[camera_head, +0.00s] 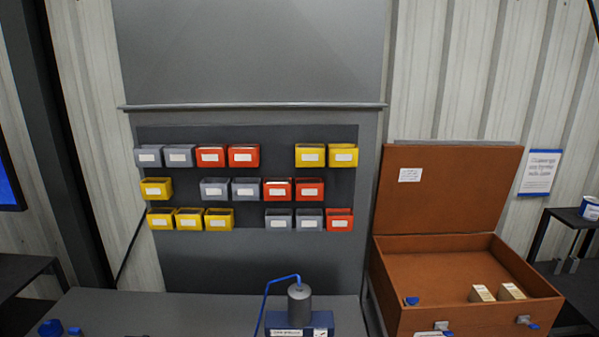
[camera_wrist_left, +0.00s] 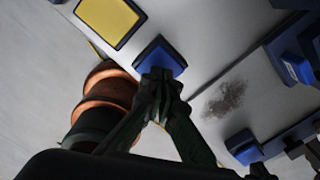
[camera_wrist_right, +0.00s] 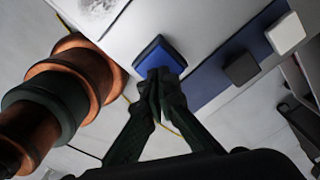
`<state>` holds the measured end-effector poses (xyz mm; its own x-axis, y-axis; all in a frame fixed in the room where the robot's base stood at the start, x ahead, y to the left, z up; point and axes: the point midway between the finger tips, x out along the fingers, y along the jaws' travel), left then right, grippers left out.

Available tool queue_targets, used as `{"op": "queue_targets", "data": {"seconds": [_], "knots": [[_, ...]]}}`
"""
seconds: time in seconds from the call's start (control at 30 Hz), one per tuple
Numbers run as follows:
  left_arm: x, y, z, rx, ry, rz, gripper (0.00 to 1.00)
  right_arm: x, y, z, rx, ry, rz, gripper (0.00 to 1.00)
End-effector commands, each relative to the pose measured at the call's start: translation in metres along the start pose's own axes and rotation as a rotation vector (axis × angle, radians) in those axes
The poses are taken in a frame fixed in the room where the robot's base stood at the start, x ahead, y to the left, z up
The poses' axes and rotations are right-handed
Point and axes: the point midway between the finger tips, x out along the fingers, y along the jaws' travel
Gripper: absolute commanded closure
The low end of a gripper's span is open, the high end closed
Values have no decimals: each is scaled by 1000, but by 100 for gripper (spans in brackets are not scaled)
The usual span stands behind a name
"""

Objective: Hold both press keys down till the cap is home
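In the left wrist view a square blue key (camera_wrist_left: 160,58) with a dark rim sits on the pale bench top. My left gripper (camera_wrist_left: 158,78) has its fingers together, tips at the near edge of that key. In the right wrist view a similar blue key (camera_wrist_right: 158,54) lies under the tips of my right gripper (camera_wrist_right: 158,76), also closed with nothing between the fingers. I cannot tell how far either key is pressed. In the head view the press (camera_head: 299,305), a grey cylinder on a blue base with a blue hose, stands at the bottom centre. The cap cannot be made out there.
A yellow panel (camera_wrist_left: 108,18) lies beside the left key. A blue strip with a dark square (camera_wrist_right: 241,67) and a white square (camera_wrist_right: 286,34) is beside the right key. In the head view, an open brown case (camera_head: 450,263) stands right; bins (camera_head: 242,155) hang behind.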

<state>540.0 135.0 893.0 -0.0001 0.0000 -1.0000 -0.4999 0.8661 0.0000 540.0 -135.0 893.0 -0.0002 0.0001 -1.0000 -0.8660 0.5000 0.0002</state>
Motion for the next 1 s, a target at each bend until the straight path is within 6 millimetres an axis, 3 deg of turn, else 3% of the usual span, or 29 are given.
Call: {"op": "queue_targets", "data": {"seconds": [1.0], "knots": [[19,0,0,0,1,0,100,0,0,0,0,0,0,100]]}}
